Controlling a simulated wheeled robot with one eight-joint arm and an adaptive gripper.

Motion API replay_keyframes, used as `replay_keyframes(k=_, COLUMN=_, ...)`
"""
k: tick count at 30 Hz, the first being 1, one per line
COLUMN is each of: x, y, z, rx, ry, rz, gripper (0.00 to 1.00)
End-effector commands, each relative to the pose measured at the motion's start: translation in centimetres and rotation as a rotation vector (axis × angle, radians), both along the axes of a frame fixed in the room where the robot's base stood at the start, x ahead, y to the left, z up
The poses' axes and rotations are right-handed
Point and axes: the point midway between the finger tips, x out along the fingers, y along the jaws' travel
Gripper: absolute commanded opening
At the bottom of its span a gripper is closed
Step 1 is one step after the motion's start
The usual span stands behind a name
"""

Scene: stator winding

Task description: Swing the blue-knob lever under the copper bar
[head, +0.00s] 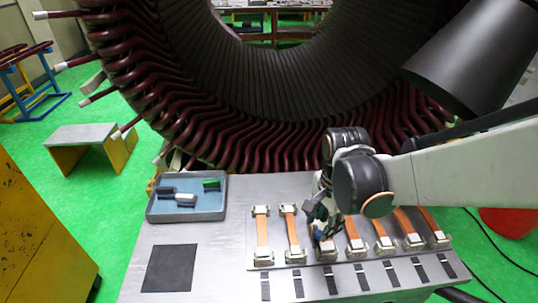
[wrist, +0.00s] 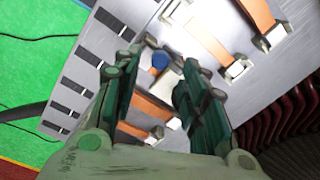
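A row of orange copper bars (head: 262,233) lies on the bench plate, each with pale clamp blocks at its ends. My gripper (head: 322,232) is low over the third bar from the left and hides much of it. In the wrist view my gripper (wrist: 165,58) has its two green fingers apart, with a gap between them. The blue knob (wrist: 160,62) shows in this gap near the fingertips, and I cannot tell whether a finger touches it. A copper bar (wrist: 152,112) shows partly between the fingers. The lever itself is mostly hidden.
A grey tray (head: 187,214) with several small blocks stands at the bench's left, and a dark pad (head: 170,268) lies before it. Black strips (head: 331,280) line the front of the plate. The large stator (head: 250,135) with dark red coils rises behind the bench.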

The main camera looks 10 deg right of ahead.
Motion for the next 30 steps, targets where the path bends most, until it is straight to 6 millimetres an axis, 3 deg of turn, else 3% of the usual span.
replay_keyframes(k=3, x=0.2, y=0.1, z=-2.2, rx=0.0, ry=0.0, rz=0.001, gripper=0.39)
replay_keyframes(k=7, x=0.3, y=0.1, z=-3.5, rx=0.0, ry=0.0, rz=0.001, gripper=0.39)
replay_keyframes(k=20, x=0.3, y=0.1, z=-4.1, rx=0.0, ry=0.0, rz=0.001, gripper=0.39)
replay_keyframes(k=25, x=0.3, y=0.1, z=-4.1, rx=0.0, ry=0.0, rz=0.001, gripper=0.01)
replay_keyframes(k=30, x=0.2, y=0.1, z=-4.1, rx=0.0, ry=0.0, rz=0.002, gripper=0.0)
